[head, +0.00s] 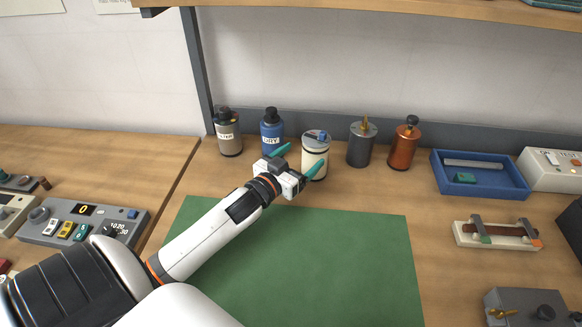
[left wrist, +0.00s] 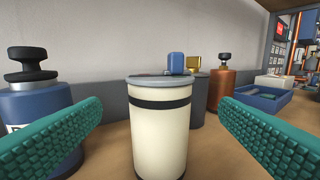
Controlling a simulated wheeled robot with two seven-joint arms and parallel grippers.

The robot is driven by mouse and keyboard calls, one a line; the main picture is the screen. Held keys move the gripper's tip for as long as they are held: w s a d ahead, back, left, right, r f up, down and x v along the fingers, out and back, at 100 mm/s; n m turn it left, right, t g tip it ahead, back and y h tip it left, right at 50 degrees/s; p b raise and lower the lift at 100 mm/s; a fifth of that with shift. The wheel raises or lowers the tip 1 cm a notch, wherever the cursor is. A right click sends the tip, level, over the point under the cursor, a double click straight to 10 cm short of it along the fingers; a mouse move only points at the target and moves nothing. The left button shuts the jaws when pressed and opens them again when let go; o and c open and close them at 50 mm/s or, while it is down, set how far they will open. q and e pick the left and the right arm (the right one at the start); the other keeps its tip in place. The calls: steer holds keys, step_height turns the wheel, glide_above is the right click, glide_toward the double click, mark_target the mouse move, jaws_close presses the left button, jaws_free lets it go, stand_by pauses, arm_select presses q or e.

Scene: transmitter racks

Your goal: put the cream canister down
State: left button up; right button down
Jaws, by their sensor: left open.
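The cream canister (head: 315,150) stands upright on the wooden bench, in the row of canisters at the back. It has a grey lid with a small blue part on top and a dark band below the lid. My left gripper (head: 298,160) is just in front of it, with its green fingers apart. In the left wrist view the cream canister (left wrist: 160,130) stands between the open fingers, with a gap on each side, and neither finger touches it. My right gripper is not in view.
A blue canister (head: 271,133) and a grey-brown one (head: 228,136) stand to the left. A dark grey canister (head: 361,148) and a copper one (head: 403,147) stand to the right. A blue tray (head: 440,177) lies farther right. The green mat (head: 340,260) is bare except under my arm.

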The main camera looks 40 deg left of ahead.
arm_select(q)
steer(key=shift+s, duration=1.8)
steer(key=shift+r, duration=0.1)
